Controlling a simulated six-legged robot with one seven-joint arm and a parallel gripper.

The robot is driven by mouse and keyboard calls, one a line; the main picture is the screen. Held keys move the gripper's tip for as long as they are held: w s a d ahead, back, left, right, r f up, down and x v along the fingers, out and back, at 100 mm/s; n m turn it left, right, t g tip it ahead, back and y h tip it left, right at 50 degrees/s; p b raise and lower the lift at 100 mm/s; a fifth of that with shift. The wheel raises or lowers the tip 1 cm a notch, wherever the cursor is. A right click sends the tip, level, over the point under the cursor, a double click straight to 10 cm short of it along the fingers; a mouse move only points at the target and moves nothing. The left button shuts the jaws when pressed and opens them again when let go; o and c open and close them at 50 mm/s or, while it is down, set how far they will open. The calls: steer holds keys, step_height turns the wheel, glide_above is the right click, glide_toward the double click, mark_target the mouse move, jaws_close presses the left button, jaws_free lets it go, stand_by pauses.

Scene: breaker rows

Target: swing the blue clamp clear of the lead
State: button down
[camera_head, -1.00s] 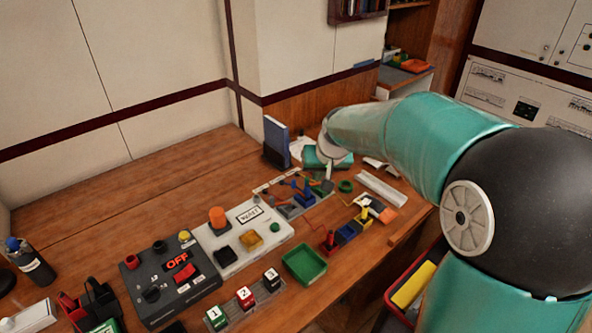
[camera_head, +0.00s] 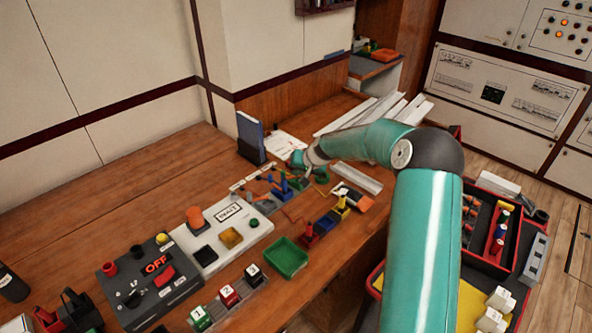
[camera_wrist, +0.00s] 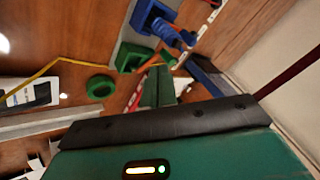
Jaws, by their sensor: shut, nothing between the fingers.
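The blue clamp (camera_head: 283,187) stands on a grey strip on the bench, and shows in the wrist view (camera_wrist: 150,18) near the top, with a blue lever part beside it. My gripper (camera_head: 301,168) is just behind and right of it in the head view, its fingertips hard to make out. In the wrist view my gripper (camera_wrist: 158,75) is shut and empty, its tips close to a green clamp (camera_wrist: 130,57) and apart from the blue one. A yellow lead (camera_wrist: 42,68) runs left from near the green clamp. Whether the blue clamp presses on a lead is unclear.
A green ring (camera_wrist: 100,88) lies left of the fingers in the wrist view. A dark blue upright binder (camera_head: 250,138) stands behind the strip. A red-rimmed cart stands at right.

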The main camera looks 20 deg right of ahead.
steer(key=x, duration=0.7)
steer(key=shift+a, duration=0.15)
steer(key=shift+w+a+r, duration=0.1)
steer(key=shift+w+a, duration=0.1)
steer(key=shift+a, duration=0.4)
steer(key=shift+w+a+r, duration=0.1)
steer(key=shift+w+a, duration=0.1)
steer(key=shift+a, duration=0.45)
steer(key=shift+w+a, duration=0.25)
steer(key=shift+a, duration=0.2)
